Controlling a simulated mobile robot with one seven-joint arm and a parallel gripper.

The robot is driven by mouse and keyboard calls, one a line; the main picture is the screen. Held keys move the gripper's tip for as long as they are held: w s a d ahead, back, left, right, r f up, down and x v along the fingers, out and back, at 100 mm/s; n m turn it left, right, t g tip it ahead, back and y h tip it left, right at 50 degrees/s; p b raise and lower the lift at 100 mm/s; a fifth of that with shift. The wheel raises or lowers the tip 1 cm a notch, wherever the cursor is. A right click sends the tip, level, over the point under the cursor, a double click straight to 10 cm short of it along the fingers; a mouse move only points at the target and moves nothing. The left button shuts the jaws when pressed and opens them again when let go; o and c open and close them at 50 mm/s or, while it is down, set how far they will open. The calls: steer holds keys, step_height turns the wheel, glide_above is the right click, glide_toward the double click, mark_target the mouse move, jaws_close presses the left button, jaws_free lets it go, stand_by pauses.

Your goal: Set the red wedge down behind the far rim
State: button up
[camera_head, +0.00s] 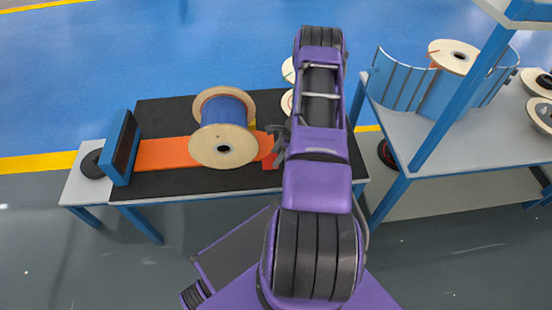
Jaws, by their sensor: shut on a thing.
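A spool wound with blue cable (224,110) lies on its side on an orange strip (165,153). Its near rim (205,152) faces me, and part of the far rim (212,93) shows behind the blue winding. My gripper (275,148) is just right of the spool, at the right end of the orange strip. It is shut on the red wedge (271,164), a small red piece low at the fingers. The wedge is mostly hidden, and I cannot tell whether it touches the table.
The black-topped table (190,183) has a blue upright frame (121,148) at its left end. Pale reels behind my arm are partly hidden. At right stands a grey table (400,120) with a blue curved guard (403,82) and another spool (453,56).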

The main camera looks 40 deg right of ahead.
steer(key=shift+f, duration=0.75)
steer(key=shift+f, duration=0.15)
steer(key=o, duration=1.4)
steer(key=v, duration=1.2)
steer(key=shift+a+p, duration=0.1)
steer(key=shift+p, duration=0.25)
